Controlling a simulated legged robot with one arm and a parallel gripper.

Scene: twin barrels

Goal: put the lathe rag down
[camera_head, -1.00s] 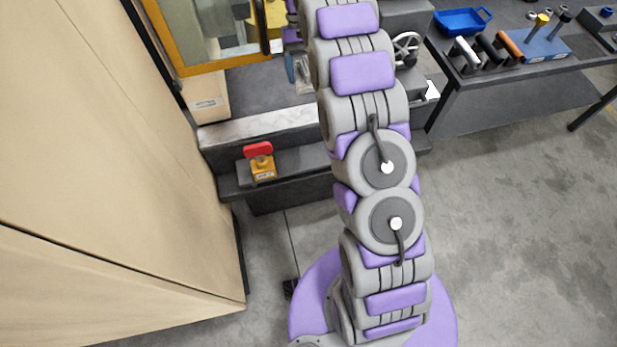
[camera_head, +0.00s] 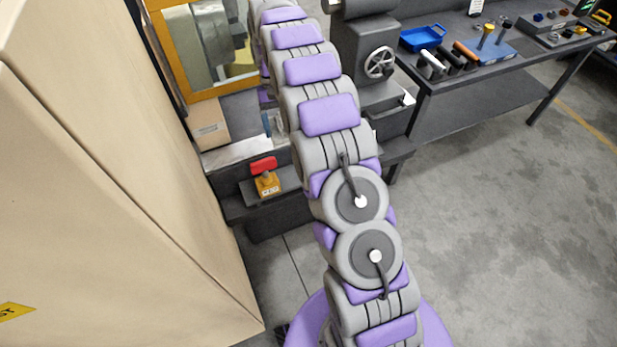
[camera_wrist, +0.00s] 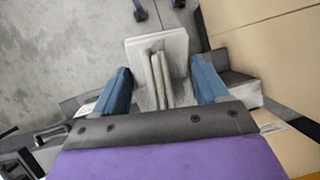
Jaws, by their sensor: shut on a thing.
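In the wrist view, the lathe rag (camera_wrist: 176,44) is a pale grey, folded cloth with upright folds in its middle. My gripper (camera_wrist: 160,68) has blue fingers on either side of it and is shut on the rag. The near part of the rag is hidden by the dark gripper body. In the head view my arm reaches up and away toward the machine with the yellow-framed window (camera_head: 207,45). My arm hides most of my gripper there, and I cannot make out the rag in that view.
A beige cabinet (camera_head: 110,190) fills the left side. A red-topped yellow block (camera_head: 267,178) sits on a dark ledge. A handwheel (camera_head: 380,62) is right of my arm. A bench at right holds a blue tray (camera_head: 422,38) and tools. The floor (camera_head: 510,220) at right is clear.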

